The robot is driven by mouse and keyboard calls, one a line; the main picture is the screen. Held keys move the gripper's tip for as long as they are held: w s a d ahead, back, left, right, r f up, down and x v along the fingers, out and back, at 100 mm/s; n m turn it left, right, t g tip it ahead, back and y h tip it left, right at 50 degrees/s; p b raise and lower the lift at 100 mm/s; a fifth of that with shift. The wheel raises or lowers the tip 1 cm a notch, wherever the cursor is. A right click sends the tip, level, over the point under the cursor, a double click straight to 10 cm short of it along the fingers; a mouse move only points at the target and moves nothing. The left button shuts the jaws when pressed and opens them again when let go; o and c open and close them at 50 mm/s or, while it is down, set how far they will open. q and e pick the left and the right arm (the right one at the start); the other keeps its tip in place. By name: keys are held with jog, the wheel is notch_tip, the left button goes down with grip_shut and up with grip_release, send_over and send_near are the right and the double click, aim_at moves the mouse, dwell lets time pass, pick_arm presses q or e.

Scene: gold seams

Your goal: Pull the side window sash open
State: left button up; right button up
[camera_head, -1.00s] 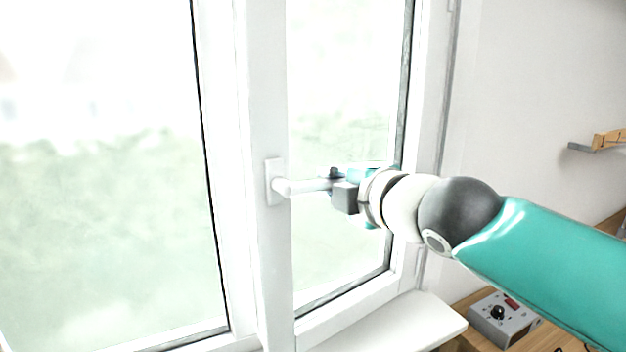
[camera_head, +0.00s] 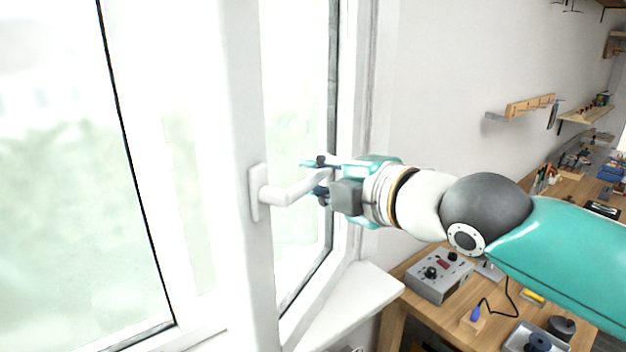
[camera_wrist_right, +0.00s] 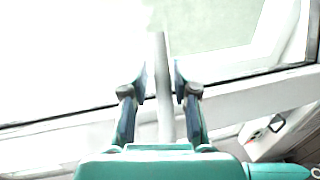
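The right gripper's two fingers are apart, one above and one below the handle's end. In the right wrist view, the handle bar (camera_wrist_right: 164,90) lies between the spread fingers (camera_wrist_right: 160,95), with a gap on both sides. My left gripper is not in view.
A white sill (camera_head: 350,305) lies below the sash. A wooden workbench (camera_head: 425,315) at the right holds a grey control box (camera_head: 438,274), tools and trays. A wooden rack (camera_head: 530,105) hangs on the wall.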

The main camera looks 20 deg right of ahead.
jog(key=shift+o, duration=0.5)
jog(key=shift+s, duration=0.1)
jog(key=shift+f, duration=0.15)
jog(key=v, duration=1.1)
jog(key=shift+s, duration=0.35)
